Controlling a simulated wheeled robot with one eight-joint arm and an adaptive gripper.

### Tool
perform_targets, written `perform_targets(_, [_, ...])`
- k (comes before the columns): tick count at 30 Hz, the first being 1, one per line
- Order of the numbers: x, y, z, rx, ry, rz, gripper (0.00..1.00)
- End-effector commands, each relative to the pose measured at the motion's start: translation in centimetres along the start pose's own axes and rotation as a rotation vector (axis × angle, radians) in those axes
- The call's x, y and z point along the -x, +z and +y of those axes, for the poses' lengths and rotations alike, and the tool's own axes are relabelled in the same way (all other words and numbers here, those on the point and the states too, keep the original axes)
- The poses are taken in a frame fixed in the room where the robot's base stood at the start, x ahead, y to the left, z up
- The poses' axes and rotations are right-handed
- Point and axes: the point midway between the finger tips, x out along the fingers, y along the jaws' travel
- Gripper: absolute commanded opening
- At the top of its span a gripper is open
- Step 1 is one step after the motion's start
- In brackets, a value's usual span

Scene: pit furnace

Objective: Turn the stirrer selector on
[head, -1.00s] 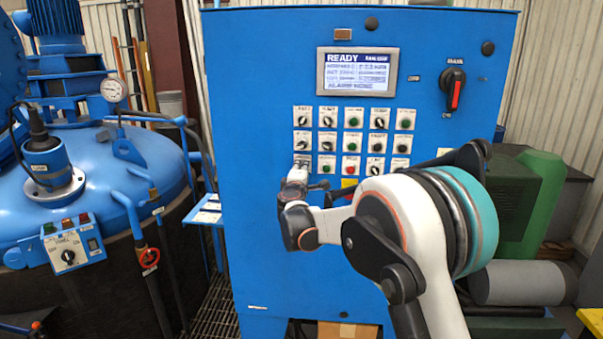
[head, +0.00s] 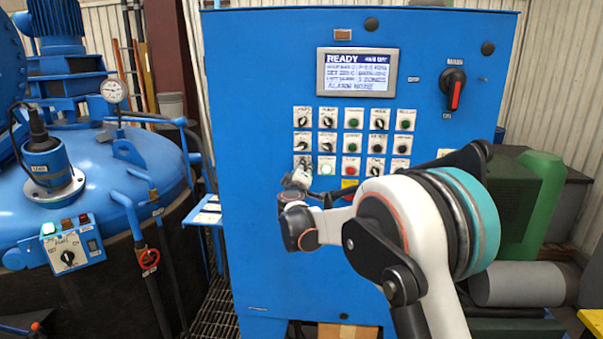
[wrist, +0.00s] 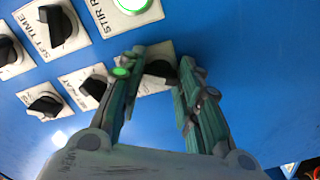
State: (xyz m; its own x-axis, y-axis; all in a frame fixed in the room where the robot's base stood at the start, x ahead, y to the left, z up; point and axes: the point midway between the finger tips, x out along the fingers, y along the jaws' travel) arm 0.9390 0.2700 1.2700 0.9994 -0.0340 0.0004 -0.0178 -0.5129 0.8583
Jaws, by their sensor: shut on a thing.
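The blue control cabinet (head: 270,240) faces me with rows of selectors and buttons. My gripper (head: 299,180) is at the bottom-left selector of the grid and hides much of it. In the wrist view my gripper (wrist: 158,66) has its two fingers closed on either side of a black selector knob (wrist: 160,70) on a pale label plate. The knob's pointing direction is largely hidden by the fingers. Beside it a lit round lamp (wrist: 133,5) has a label beginning "STIR R"; this lamp (head: 327,166) glows pale green in the head view. A bright green spot shows by the left fingertip.
Other selectors (wrist: 55,25) stand close to my fingers. The screen (head: 357,72) reads READY. A red-handled main switch (head: 453,91) is at upper right. The blue furnace lid (head: 100,170) with a small control box (head: 68,245) stands left.

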Motion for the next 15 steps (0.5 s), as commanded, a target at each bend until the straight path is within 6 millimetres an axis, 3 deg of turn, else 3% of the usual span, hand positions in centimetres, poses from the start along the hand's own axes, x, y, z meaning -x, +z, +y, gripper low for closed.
perform_targets(8, [0.01,0.10,-0.06,-0.002,0.000,-0.001,0.08])
perform_targets(9, [0.01,0.10,-0.06,-0.002,0.000,-0.001,0.38])
perform_targets(11, [0.00,0.08,-0.06,-0.002,0.000,-0.001,0.52])
perform_targets(15, [0.00,0.05,-0.03,-0.001,0.000,-0.001,0.52])
